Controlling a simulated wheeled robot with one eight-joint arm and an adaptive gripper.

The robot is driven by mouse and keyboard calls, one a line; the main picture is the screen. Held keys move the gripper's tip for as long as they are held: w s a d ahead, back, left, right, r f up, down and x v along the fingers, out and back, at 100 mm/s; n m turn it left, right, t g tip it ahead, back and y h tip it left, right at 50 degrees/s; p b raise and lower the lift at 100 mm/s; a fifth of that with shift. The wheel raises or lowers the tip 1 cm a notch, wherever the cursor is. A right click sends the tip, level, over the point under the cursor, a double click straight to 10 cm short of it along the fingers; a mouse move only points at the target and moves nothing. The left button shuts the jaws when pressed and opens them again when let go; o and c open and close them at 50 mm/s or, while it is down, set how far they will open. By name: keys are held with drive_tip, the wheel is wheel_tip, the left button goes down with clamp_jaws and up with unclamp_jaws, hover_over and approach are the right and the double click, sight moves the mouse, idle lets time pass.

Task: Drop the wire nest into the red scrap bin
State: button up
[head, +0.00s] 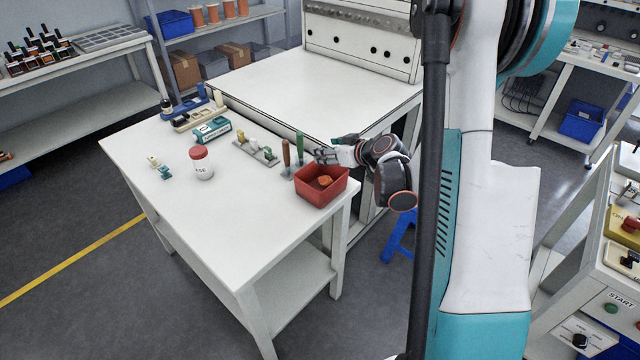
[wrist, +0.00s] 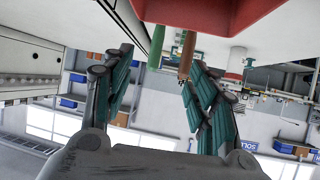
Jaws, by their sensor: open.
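The red scrap bin (head: 311,199) stands at the near right corner of the white table. Its red underside and wall (wrist: 215,12) fill the top of the wrist view. A small orange clump, which looks like the wire nest (head: 325,181), lies inside the bin. Its fine shape is too small to make out, and the wrist view does not show it. My gripper (head: 330,149) is just behind the bin at its far right side, fingers pointing left. In the wrist view my gripper (wrist: 160,66) has its teal-padded fingers spread wide, with nothing held between them.
Brown-handled (head: 286,152) and green-handled (head: 300,148) tools stand upright close behind the bin, near my fingers. A white jar with a red lid (head: 201,163), a teal box (head: 212,131) and small connectors (head: 158,167) are farther left. The table's front middle is clear.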

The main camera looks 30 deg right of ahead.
drive_tip(key=v, duration=1.2)
